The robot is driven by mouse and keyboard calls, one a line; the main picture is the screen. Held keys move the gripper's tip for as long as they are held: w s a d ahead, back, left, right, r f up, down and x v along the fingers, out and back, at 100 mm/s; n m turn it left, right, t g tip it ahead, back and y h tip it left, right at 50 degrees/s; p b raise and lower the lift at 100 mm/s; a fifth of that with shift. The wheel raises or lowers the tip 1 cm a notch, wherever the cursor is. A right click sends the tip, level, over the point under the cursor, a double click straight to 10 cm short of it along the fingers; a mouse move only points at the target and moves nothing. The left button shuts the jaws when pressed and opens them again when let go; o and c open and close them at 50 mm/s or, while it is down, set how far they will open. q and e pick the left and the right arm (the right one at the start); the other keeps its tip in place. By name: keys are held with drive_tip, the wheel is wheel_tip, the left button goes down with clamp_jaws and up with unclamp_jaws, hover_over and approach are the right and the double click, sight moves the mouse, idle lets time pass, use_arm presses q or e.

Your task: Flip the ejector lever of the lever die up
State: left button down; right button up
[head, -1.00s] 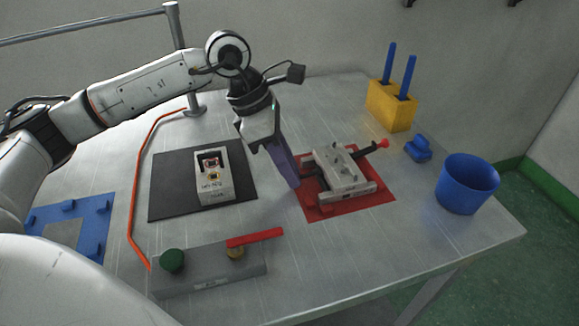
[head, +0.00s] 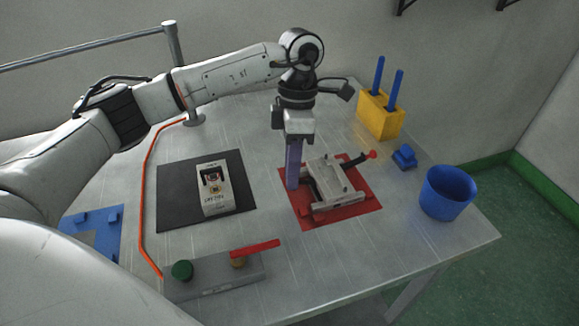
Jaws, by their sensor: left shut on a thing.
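The lever die (head: 338,187) is a grey block on a red mat (head: 362,210). Its black ejector lever (head: 354,161), with a red knob (head: 372,155), sticks out low from the back right. A dark part also shows along the die's left side. My left gripper (head: 294,143) points down and is shut on a long purple bar (head: 294,165). The bar's lower end is at the mat's left back edge, just left of the die; I cannot tell whether it touches. The gripper is apart from the red knob. My right gripper is not in view.
A white-and-grey die (head: 215,196) sits on a black mat (head: 172,205). A grey fixture (head: 215,284) with a green knob and red handle stands in front. Yellow holder (head: 381,118), small blue piece (head: 404,157) and blue cup (head: 447,193) stand right. An orange cord (head: 144,190) runs left.

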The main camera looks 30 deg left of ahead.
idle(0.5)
use_arm(q)
drive_tip(key=c, duration=1.7)
unclamp_jaws()
drive_tip(key=shift+o, duration=0.2)
drive_tip(key=v, duration=1)
drive_tip(key=shift+r, duration=0.2)
drive_tip(key=shift+d+f, duration=0.1)
drive_tip(key=shift+d, duration=0.05)
